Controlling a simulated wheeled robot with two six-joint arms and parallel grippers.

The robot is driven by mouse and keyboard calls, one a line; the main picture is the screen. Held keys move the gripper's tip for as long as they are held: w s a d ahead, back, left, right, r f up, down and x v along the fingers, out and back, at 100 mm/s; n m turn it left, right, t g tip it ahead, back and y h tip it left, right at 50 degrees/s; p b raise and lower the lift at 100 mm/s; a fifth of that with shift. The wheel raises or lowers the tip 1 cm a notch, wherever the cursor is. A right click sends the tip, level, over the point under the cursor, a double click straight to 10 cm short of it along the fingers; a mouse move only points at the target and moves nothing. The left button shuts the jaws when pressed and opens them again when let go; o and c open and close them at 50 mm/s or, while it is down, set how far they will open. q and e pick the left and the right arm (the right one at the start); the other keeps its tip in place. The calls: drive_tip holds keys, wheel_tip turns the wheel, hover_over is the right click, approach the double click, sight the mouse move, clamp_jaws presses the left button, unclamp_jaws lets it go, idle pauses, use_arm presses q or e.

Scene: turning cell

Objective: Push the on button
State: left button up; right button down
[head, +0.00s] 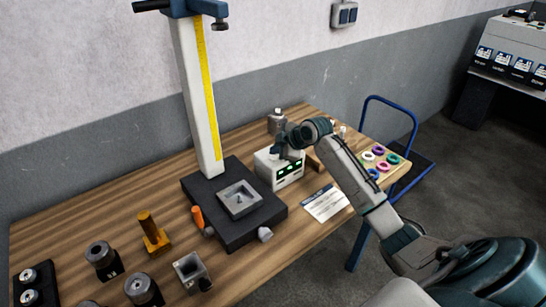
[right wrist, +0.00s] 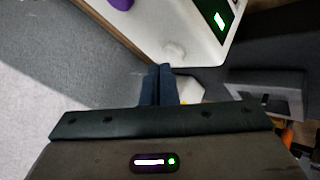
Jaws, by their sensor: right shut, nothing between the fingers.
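A white box (head: 284,176) with green lit displays stands on the wooden bench, behind the black base of the height stand. In the right wrist view its white face (right wrist: 140,30) fills the top, with a green display at the right. My right gripper (head: 279,148) is shut and empty, at the top of the box in the head view. The left gripper is not in view.
The tall stand (head: 198,100) with a yellow scale rises left of the box. A grey bottle (head: 277,122) stands behind it. A paper sheet (head: 325,203) and coloured rings (head: 380,160) lie to the right. Metal parts and an orange-yellow clamp (head: 152,235) occupy the front left.

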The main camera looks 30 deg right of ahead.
sight(276, 158)
wheel_tip(276, 158, up, 6)
drive_tip(key=p, duration=0.5)
